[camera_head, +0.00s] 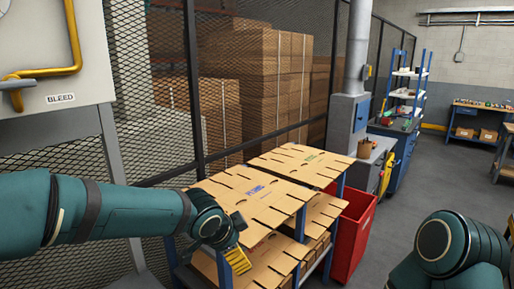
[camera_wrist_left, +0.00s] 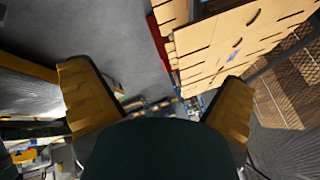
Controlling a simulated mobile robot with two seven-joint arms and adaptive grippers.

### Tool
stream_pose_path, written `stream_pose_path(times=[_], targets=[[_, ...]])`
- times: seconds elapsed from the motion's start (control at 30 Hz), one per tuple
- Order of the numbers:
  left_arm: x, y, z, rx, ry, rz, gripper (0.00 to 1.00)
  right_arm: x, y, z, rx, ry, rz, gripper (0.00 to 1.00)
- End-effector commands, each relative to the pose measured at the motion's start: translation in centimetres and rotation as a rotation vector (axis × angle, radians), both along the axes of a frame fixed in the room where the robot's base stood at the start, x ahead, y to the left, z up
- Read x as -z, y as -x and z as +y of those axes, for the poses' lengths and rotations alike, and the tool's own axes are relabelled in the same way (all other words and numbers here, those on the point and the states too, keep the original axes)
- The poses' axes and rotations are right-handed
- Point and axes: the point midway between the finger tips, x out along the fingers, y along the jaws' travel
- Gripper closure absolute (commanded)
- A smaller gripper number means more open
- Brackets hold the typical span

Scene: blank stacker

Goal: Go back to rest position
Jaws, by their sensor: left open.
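My left arm reaches in from the left in the head view. Its gripper (camera_head: 238,262) hangs at the near left edge of the blank stacker, with a yellow finger showing in front of the cardboard blanks (camera_head: 262,195). In the left wrist view the two yellow fingers of this gripper (camera_wrist_left: 157,76) stand wide apart with nothing between them. Whether the gripper touches the stacker is hard to tell. Part of my right arm shows at the lower right of the head view; its gripper is out of frame.
A red bin (camera_head: 352,235) stands right of the stacker. A mesh fence (camera_head: 160,130) with stacked boxes (camera_head: 262,85) behind it runs along the back. A grey cabinet with a "BLEED" label (camera_head: 61,98) is at left. The floor (camera_head: 440,170) at right is open.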

Motion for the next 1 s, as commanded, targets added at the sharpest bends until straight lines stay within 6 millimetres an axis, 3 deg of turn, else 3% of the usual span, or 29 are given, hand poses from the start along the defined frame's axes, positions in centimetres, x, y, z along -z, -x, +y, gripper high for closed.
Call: stream_pose_path(times=[0.03,0.2,0.4,0.5,0.6,0.7,0.83,1.0], targets=[[4.3,0.7,-0.2,-0.036,0.057,0.076,0.00,0.8,0.0,0.0,0.000,0.001,0.001,0.21],[15.9,3.8,-0.5,-0.224,0.258,0.300,0.00,2.3,0.1,0.1,-0.001,0.003,0.003,0.21],[28.3,9.7,0.7,-0.579,0.451,0.539,0.00,4.3,0.2,0.1,-0.002,0.004,0.006,0.21],[33.3,13.1,1.9,-0.780,0.505,0.622,0.00,5.1,0.3,0.2,-0.002,0.005,0.008,0.21],[36.7,16.0,3.1,-0.950,0.528,0.670,0.00,5.7,0.3,0.2,-0.002,0.006,0.008,0.21],[38.8,18.0,4.0,-1.066,0.534,0.692,0.00,6.1,0.3,0.2,-0.002,0.007,0.008,0.21],[39.8,19.2,4.6,-1.136,0.534,0.701,0.00,6.2,0.3,0.2,-0.002,0.007,0.008,0.21],[39.8,19.3,4.7,-1.144,0.534,0.699,0.00,6.2,0.3,0.2,-0.002,0.007,0.008,0.21]])
